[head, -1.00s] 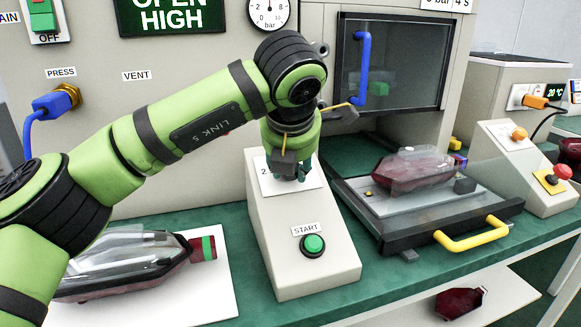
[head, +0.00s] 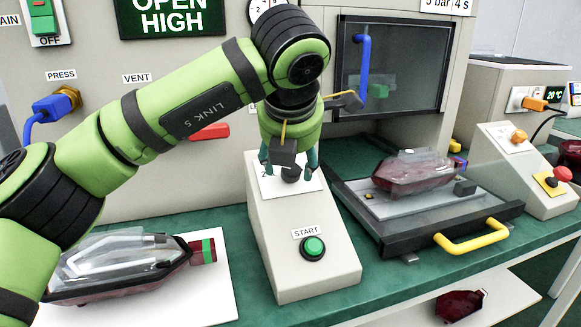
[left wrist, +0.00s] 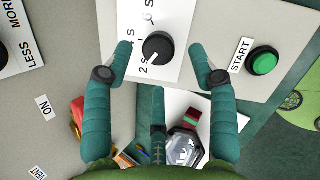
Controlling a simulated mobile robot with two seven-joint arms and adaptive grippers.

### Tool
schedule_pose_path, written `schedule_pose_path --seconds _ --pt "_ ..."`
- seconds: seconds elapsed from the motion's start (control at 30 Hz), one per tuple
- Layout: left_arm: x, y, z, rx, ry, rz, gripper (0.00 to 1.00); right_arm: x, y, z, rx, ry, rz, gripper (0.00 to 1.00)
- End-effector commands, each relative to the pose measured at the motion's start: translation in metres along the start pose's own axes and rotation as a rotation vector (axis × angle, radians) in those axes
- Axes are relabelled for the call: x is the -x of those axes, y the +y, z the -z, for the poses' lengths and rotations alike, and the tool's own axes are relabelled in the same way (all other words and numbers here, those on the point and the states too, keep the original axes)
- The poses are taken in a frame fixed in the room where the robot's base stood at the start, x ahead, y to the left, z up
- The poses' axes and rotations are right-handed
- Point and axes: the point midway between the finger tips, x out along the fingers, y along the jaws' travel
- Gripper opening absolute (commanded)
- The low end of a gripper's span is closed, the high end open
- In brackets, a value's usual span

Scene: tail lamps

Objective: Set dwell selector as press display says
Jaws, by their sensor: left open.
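The dwell selector is a black knob (left wrist: 158,47) with a white mark, on a white scale plate (left wrist: 140,75) on the sloped console. In the left wrist view its mark points toward the "2 s" label; other labels are partly hidden. The knob (head: 291,173) also shows in the head view, below my left gripper (head: 289,163). My left gripper (left wrist: 160,58) is open, its teal fingers on either side of the knob, with gaps visible. A display (head: 447,5) above the press window reads about "5 bar 4 s", cut off at the top. My right gripper is not in view.
A green START button (head: 312,247) sits lower on the same console. A tray with a yellow handle (head: 472,238) holds a red lamp (head: 415,171) at right. Another lamp (head: 120,265) lies on a white board at left. A red lever (head: 208,132) is behind my arm.

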Motion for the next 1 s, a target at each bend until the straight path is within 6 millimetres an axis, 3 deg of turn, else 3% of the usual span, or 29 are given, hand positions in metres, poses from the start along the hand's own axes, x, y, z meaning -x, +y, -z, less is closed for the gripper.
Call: schedule_pose_path --seconds 0.2,0.4,1.0 --pt "0.05 0.0 -0.001 0.0 -0.002 -0.002 0.58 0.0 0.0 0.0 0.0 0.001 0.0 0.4" --pt "0.077 -0.001 0.0 -0.001 0.002 0.001 0.58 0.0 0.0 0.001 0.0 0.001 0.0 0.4" --pt "0.085 -0.001 0.001 -0.001 0.003 0.001 0.58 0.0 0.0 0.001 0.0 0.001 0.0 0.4"
